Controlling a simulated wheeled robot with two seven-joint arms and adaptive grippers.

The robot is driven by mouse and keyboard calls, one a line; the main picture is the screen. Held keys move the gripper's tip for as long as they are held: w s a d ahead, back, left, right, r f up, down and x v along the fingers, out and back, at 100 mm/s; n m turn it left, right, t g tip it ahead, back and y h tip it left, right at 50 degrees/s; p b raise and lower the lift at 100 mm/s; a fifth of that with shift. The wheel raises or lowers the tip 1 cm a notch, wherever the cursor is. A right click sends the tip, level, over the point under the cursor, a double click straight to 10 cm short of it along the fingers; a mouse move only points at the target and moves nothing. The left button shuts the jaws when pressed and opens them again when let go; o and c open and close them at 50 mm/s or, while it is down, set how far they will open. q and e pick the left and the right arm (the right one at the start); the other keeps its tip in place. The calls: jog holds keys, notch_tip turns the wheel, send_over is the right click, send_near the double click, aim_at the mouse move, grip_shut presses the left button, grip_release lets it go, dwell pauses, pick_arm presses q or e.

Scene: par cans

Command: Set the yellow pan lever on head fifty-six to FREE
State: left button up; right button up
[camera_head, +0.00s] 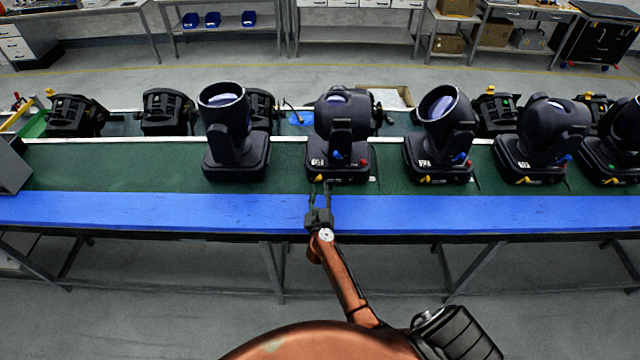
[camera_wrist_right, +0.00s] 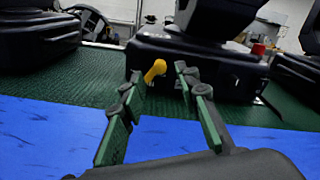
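Several black moving heads stand in a row on the green bench top. One head (camera_head: 340,140) stands straight ahead of my right gripper, with a small yellow lever (camera_head: 320,178) low on its front left, a blue knob and a red knob. I cannot read its number. In the right wrist view the yellow lever (camera_wrist_right: 155,71) sticks out from the black base (camera_wrist_right: 200,66), between and beyond my fingertips. My right gripper (camera_head: 319,188) is open and empty, with its fingers (camera_wrist_right: 160,80) apart on either side of the lever, not visibly touching it. My left gripper is out of view.
A blue strip (camera_head: 180,212) runs along the bench's front edge. Another head (camera_head: 232,135) stands to the left and one (camera_head: 441,135) to the right, each with a gap between. More black units line the back of the bench. The strip before the heads is clear.

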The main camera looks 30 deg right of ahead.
aim_at(320, 180)
jog(key=shift+x, duration=1.7)
grip_shut()
